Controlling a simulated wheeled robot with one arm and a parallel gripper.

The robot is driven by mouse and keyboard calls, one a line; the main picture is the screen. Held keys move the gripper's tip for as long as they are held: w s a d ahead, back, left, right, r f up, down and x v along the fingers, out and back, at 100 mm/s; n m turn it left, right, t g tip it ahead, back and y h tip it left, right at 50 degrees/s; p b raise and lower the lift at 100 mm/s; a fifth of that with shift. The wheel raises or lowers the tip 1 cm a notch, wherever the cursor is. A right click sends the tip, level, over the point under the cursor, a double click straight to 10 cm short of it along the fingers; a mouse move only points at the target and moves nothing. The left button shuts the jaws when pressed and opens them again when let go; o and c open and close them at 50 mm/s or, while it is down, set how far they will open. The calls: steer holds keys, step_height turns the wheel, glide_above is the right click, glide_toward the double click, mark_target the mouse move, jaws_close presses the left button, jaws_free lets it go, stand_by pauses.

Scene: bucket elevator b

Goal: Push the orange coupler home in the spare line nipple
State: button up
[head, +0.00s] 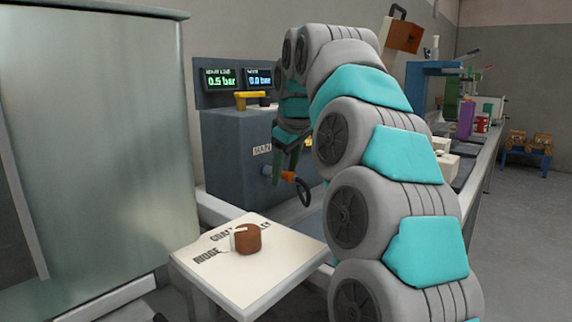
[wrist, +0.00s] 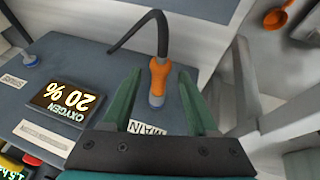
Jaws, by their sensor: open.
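The orange coupler (wrist: 160,76) sits on a pale nipple (wrist: 155,100) on the grey panel, with a black hose (wrist: 161,35) leaving its far end. Whether it is fully seated cannot be told. In the head view the coupler (head: 288,176) shows at the front of the grey cabinet. My gripper (wrist: 159,78) is open, with one green finger on each side of the coupler and a visible gap to both. In the head view my gripper (head: 284,160) is partly hidden by my arm. A label reading MAIN (wrist: 145,128) lies near the nipple.
Two displays (head: 222,78) stand above the cabinet (head: 235,150); the left reads 0.5 bar.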

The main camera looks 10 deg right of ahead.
steer(key=shift+c, duration=0.2)
jaws_close()
stand_by(0.5)
